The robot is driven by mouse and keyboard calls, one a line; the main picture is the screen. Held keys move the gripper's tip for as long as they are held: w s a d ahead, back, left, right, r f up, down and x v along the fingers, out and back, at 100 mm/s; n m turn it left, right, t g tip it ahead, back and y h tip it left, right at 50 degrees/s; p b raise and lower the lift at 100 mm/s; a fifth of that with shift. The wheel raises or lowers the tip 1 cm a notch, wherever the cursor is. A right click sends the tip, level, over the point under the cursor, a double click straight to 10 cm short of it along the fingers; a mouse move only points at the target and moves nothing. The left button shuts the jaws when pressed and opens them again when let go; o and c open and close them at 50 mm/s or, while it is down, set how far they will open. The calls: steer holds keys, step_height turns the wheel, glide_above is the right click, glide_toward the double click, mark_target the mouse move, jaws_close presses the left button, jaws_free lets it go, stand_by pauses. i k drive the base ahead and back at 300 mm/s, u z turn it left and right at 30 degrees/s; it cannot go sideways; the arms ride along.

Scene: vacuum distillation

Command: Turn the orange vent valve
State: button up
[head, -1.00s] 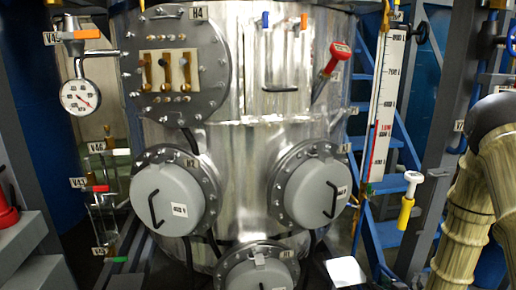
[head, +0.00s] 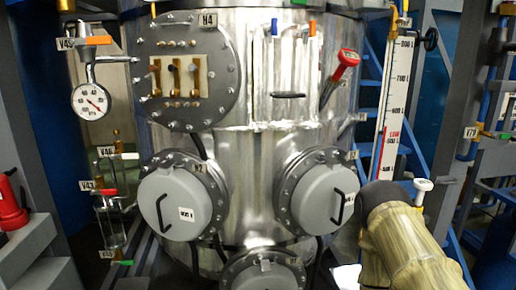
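An orange valve handle (head: 98,41) sits at the upper left, beside the label V45 and above a round pressure gauge (head: 90,100). It lies roughly level. A second, smaller orange handle (head: 312,28) stands upright near the top middle of the steel vessel, beside a blue one (head: 274,29). I cannot tell from the picture which of them is the vent valve. My arm shows at the lower right, in front of the vessel's right side. My gripper is not in view.
The large steel vessel (head: 240,165) fills the middle, with grey round hatches (head: 177,202) sticking out. Red-handled (head: 108,192) and green-handled (head: 122,262) valves are at the left. A red-handled tool or valve (head: 347,60) sticks out at the upper right. Blue stairs (head: 415,145) stand behind.

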mark_target(99, 40)
steer(key=z, duration=1.8)
steer(key=k, duration=1.1)
steer(key=u, duration=1.7)
